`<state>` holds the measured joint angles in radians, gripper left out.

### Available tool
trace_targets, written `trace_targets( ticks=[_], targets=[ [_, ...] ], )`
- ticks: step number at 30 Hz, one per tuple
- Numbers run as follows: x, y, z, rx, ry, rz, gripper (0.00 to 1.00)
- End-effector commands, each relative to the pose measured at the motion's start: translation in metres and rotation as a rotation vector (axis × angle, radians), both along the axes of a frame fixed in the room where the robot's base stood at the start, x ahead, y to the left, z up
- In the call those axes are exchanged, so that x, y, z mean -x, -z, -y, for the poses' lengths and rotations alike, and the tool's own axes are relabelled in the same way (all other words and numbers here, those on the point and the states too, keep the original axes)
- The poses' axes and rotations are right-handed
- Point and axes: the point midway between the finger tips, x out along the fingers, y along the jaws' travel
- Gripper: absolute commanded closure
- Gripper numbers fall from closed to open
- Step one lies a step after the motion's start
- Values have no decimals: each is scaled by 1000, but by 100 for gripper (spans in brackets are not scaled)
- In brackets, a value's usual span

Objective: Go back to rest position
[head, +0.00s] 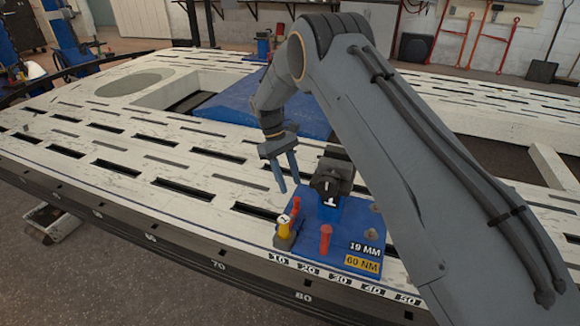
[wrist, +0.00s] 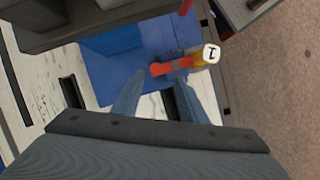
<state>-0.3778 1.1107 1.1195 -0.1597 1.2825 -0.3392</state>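My gripper (head: 289,184) hangs over the white slotted bench (head: 190,140), pointing down. Its two fingers are apart with nothing between them. In the wrist view my gripper (wrist: 160,82) also shows spread fingers. Below and right of it in the head view is a blue plate (head: 312,258). The plate carries a dark block marked 1 (head: 332,180), a red peg (head: 325,240) and a yellow-and-red piece with a white top marked 1 (head: 284,228). The fingers look apart from these. In the wrist view the white top (wrist: 211,54) lies beyond the fingertips.
The plate bears labels reading 19 MM (head: 365,249) and 60 NM (head: 362,265). The bench's dark front edge (head: 150,240) has numbers. A larger blue surface (head: 235,108) lies behind my gripper. Blue posts (head: 67,35) stand at the back left; red frames (head: 490,38) stand at the back right.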

Motion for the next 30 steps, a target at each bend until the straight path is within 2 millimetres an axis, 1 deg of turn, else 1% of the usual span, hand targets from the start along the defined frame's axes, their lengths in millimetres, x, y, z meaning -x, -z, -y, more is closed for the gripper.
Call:
trace_targets(
  ticks=[2, 5, 8, 11, 12, 14, 15, 17, 21, 23, 24, 26, 30],
  targets=[
    [0, 0, 0, 0, 0, 0, 61],
    [1, -8, 1, -4, 7, 6, 61],
    [7, -28, 4, -15, 26, 21, 61],
    [19, -58, 9, -32, 59, 45, 61],
    [26, -72, 11, -40, 73, 56, 61],
    [37, -90, 16, -50, 98, 71, 61],
    [45, -102, 18, -60, 114, 82, 61],
    [58, -120, 24, -71, 137, 97, 61],
    [92, -156, 36, -97, 195, 133, 61],
    [108, -169, 42, -108, 219, 149, 61],
    [119, -178, 46, -116, 236, 159, 61],
    [137, -190, 51, -127, 262, 175, 61],
    [180, -212, 66, -152, 321, 208, 61]
  ],
)
